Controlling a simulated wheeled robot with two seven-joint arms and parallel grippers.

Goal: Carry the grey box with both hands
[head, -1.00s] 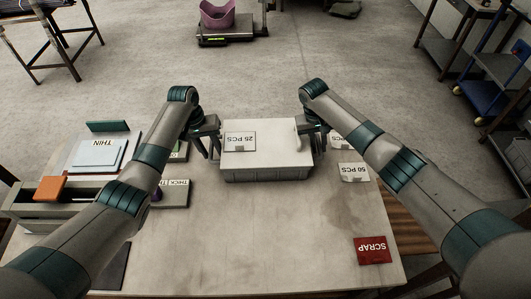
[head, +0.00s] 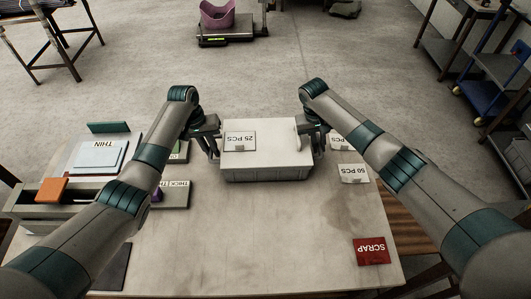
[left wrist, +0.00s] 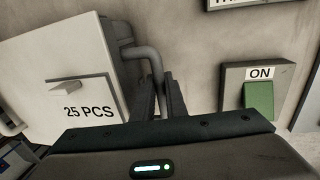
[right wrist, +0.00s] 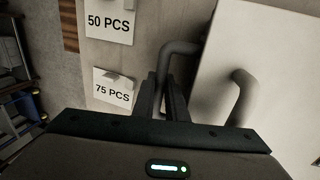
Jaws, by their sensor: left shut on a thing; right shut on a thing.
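The grey box (head: 267,174) is near the far edge of the table in the head view, with a "25 PCS" card (head: 240,141) on its lid. My left gripper (head: 214,148) is at its left side, shut on a bent grey handle (left wrist: 152,68). My right gripper (head: 318,144) is at its right side, shut on the other handle (right wrist: 181,48). The box looks level. I cannot tell whether its underside touches the table. The box's pale top also shows in the left wrist view (left wrist: 60,75) and the right wrist view (right wrist: 262,70).
The table (head: 260,235) is bare in front of the box. A "50 PCS" card (head: 354,174) and a red "SCRAP" card (head: 372,251) lie to the right. A machine with an orange block (head: 51,190) and a "THIN" tray (head: 97,156) stand left. A green switch (left wrist: 259,97) is near my left gripper.

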